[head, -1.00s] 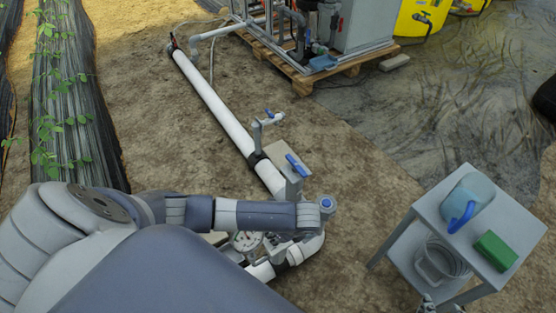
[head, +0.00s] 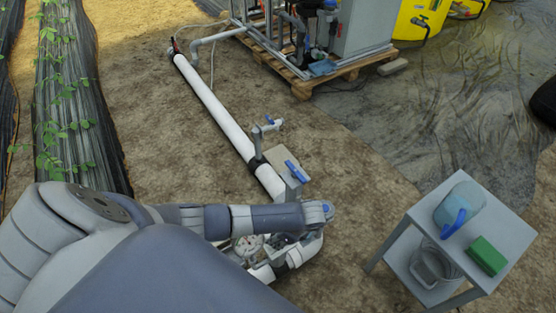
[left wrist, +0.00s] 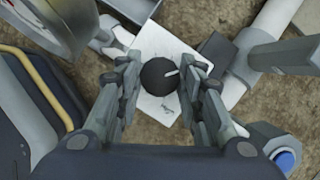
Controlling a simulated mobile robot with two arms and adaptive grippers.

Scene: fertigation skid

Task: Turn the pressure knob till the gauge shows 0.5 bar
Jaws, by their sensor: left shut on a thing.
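The black pressure knob (left wrist: 159,76) with a white pointer line shows in the left wrist view, above a white plate. The line points right and slightly up. My left gripper (left wrist: 160,86) is shut on the knob, one finger on each side. In the head view my own forearm and wrist hide the knob and most of the gripper. The round gauge (head: 247,244) is partly covered below my forearm; its needle reading is too small to tell. The gauge's side and rim (left wrist: 48,22) show at the top left of the left wrist view. My right gripper is not in view.
A white pipe (head: 219,110) runs along the ground, with blue-handled valves (head: 295,172) close to my wrist. A grey side table (head: 417,238) at the right holds a blue jug (head: 462,205) and a green block (head: 487,256). Bare soil separates them.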

